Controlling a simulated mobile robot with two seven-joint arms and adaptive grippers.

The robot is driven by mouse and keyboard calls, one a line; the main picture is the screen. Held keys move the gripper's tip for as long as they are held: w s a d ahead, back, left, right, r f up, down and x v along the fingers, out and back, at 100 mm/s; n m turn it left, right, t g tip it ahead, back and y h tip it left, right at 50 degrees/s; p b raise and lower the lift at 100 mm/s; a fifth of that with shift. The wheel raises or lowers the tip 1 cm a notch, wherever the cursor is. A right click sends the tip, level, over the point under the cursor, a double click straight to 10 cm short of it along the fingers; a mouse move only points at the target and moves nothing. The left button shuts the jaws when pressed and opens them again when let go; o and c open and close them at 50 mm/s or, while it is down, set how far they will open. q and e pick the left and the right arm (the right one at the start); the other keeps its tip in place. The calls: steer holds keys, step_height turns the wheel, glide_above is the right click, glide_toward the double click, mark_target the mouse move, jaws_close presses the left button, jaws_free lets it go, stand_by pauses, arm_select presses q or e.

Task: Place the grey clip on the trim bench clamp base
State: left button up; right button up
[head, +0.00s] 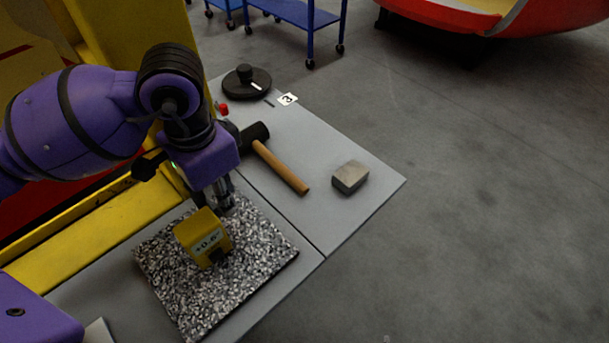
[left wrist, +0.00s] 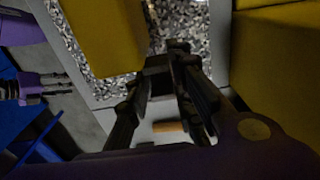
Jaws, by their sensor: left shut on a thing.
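My left gripper (head: 222,196) points down just behind a yellow block (head: 203,236) with a "+0.6" label, above a speckled plate (head: 262,265). The gripper is shut on a small dark grey piece, probably the grey clip (left wrist: 158,80), mostly hidden by the fingers in the head view. The yellow block also shows close beside the fingers in the left wrist view (left wrist: 105,35). I cannot tell for certain which thing is the clamp base. My right gripper (left wrist: 50,84) seems to show at the left of the left wrist view, too small to read.
A hammer (head: 281,167) and a grey block (head: 350,177) lie on the grey bench (head: 318,215). A round black disc with a knob (head: 247,82), a red item (head: 222,109) and a marked card (head: 287,99) are at its far end. Bare bench surrounds the grey block.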

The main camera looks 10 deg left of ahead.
mark_target(229, 222)
arm_select(q)
steer(key=shift+f, duration=2.5)
steer(key=shift+f, duration=0.3)
steer(key=o, duration=0.9)
steer(key=shift+r, duration=0.15)
step_height(229, 222, up, 12)
steer(key=shift+f, duration=0.25)
steer(key=shift+r, duration=0.45)
steer(key=shift+c, duration=1.1)
steer(key=shift+d, duration=0.15)
